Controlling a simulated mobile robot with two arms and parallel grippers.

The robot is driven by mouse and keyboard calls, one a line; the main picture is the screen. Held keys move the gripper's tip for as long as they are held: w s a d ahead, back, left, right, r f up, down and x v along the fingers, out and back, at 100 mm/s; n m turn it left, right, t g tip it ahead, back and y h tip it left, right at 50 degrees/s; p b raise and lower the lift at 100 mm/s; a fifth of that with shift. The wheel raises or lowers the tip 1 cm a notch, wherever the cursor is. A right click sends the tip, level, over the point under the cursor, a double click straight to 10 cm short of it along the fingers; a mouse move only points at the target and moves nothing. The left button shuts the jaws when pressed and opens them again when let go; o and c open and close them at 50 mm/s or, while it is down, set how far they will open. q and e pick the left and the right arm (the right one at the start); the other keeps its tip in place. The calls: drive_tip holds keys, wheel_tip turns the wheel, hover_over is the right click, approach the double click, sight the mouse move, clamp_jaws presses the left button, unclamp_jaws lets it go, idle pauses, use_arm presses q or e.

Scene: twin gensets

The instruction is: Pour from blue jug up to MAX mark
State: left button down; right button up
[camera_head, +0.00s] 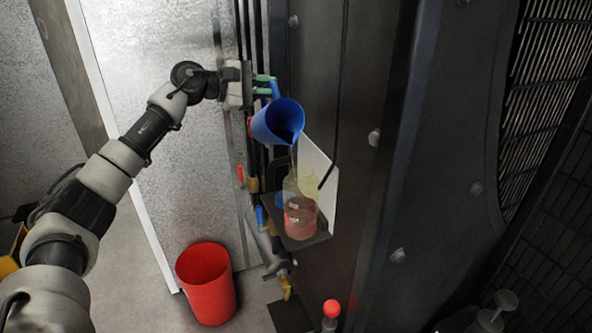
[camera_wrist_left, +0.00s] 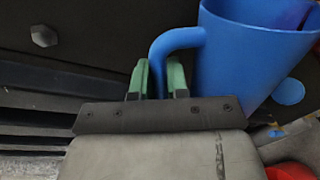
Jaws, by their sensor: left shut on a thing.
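My left gripper (camera_head: 265,85) is shut on the handle of the blue jug (camera_head: 275,122). In the left wrist view the green fingertips (camera_wrist_left: 161,80) close around the handle, with the jug (camera_wrist_left: 240,60) to the right. The jug is tilted, its mouth turned down to the right, above a clear bottle (camera_head: 301,185). A thin stream seems to run from the jug's lip towards the bottle's neck. The bottle stands on a small dark shelf (camera_head: 318,236) and holds reddish liquid in its lower part. Its marks are too small to read. My right gripper is not in view.
A red bucket (camera_head: 207,285) stands on the floor at the lower left. Pipes and a red-handled valve (camera_head: 240,173) run behind the bottle. A white panel (camera_head: 322,180) backs the shelf. A red ball-topped item (camera_head: 331,309) is at the bottom edge. The dark genset wall fills the right.

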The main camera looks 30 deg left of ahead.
sight(272, 113)
use_arm(q)
drive_tip(key=shift+s+d+r+m+y+p, duration=0.25)
drive_tip(key=shift+s+d+r+m, duration=0.1)
drive_tip(key=shift+d+r+m, duration=0.2)
drive_tip(key=shift+s+d+r+m+y+p, duration=0.2)
drive_tip(key=shift+s+d+r+m, duration=0.1)
drive_tip(key=shift+r+m, duration=0.25)
idle(3.1)
drive_tip(key=shift+s+d+r+m, duration=0.1)
drive_tip(key=shift+d+r+m, duration=0.05)
drive_tip(key=shift+r+m, duration=0.2)
idle(1.2)
